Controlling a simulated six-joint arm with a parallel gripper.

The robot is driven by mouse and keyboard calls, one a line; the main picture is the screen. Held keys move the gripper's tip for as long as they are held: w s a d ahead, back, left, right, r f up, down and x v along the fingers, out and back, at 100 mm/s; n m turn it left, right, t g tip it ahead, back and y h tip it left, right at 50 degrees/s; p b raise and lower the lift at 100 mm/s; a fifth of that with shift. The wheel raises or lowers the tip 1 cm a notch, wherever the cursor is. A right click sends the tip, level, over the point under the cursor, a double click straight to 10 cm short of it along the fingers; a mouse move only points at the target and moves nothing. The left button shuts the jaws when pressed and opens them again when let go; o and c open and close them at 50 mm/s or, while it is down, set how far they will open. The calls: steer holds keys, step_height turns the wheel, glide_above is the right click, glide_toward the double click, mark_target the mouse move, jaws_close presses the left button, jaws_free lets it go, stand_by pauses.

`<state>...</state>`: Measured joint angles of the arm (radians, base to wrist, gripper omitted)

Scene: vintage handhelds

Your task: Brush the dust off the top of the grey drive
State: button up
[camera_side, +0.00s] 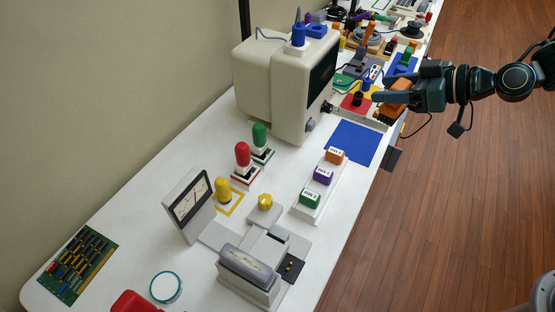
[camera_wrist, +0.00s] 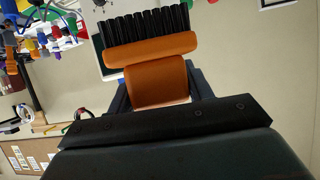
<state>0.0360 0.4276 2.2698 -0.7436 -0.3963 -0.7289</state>
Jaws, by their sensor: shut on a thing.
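My gripper (camera_side: 388,98) reaches in from the right, over the far right part of the table. It is shut on an orange brush (camera_side: 396,108). In the wrist view the brush's orange handle (camera_wrist: 157,84) sits between the dark jaws, and its black bristles (camera_wrist: 147,26) point away from the gripper. A grey block with a darker top (camera_side: 250,266) stands at the near middle of the table, far from the brush.
A bulky beige monitor (camera_side: 300,85) stands left of the gripper. Coloured mats and small parts crowd the table's far end. A blue mat (camera_side: 355,143) lies bare, beside a rack of labelled cartridges (camera_side: 322,176). A meter (camera_side: 189,205) and coloured knobs stand nearer.

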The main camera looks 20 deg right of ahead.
steer(key=s+a+n+g+y, duration=0.2)
steer(key=s+a+n+g, duration=0.15)
steer(key=a, duration=0.65)
steer(key=s+a+n+g+y, duration=0.25)
steer(key=s+a+n, duration=0.2)
steer(key=a, duration=0.45)
steer(key=s+a+n+g, duration=0.5)
steer(key=s+a+g, duration=0.2)
steer(key=s+a, duration=0.5)
steer(key=shift+s+h, duration=0.35)
steer(key=shift+s, duration=0.6)
steer(key=shift+f, duration=0.15)
